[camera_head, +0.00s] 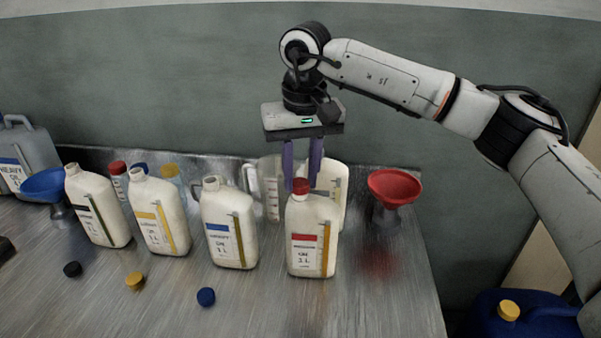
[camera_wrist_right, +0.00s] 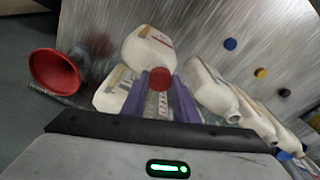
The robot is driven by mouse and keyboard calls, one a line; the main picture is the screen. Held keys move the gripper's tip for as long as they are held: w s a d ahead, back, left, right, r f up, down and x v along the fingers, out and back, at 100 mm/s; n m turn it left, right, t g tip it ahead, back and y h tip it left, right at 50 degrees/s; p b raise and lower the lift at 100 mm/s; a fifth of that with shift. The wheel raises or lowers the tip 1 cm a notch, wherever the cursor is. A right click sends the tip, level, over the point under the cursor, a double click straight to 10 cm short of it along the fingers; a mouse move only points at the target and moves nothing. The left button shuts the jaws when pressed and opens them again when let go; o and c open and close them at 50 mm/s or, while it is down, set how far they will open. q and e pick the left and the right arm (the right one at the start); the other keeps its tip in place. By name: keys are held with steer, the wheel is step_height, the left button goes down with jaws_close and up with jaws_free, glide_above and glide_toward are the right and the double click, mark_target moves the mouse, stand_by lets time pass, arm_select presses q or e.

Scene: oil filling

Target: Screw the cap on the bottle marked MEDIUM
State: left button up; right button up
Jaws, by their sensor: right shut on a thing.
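The white bottle with the red label (camera_head: 312,228), probably the one marked MEDIUM, stands upright on the metal table; its lettering is small. A red cap (camera_head: 301,186) sits at its mouth. It also shows in the right wrist view (camera_wrist_right: 161,78), in front of the bottle (camera_wrist_right: 146,47). My right gripper (camera_head: 302,180) comes down from above, its two purple fingers shut on the red cap. The bottle's mouth is hidden under the cap, so I cannot tell how tightly it is seated. My left gripper is not in view.
Several open white bottles (camera_head: 230,235) stand to the left. Loose black (camera_head: 72,269), yellow (camera_head: 135,281) and blue (camera_head: 206,297) caps lie in front. Clear measuring jugs (camera_head: 270,190) stand behind. A red funnel (camera_head: 394,187) stands right; a blue funnel (camera_head: 45,184) is far left.

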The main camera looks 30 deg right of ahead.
steer(key=shift+f, duration=0.35)
stand_by(0.4)
steer(key=o, duration=1.1)
steer(key=r, duration=0.7)
steer(key=s+r, duration=0.1)
steer(key=r, duration=0.2)
steer(key=shift+s+a+r+b, duration=0.1)
steer(key=shift+a+r+b, duration=0.05)
steer(key=shift+b, duration=0.15)
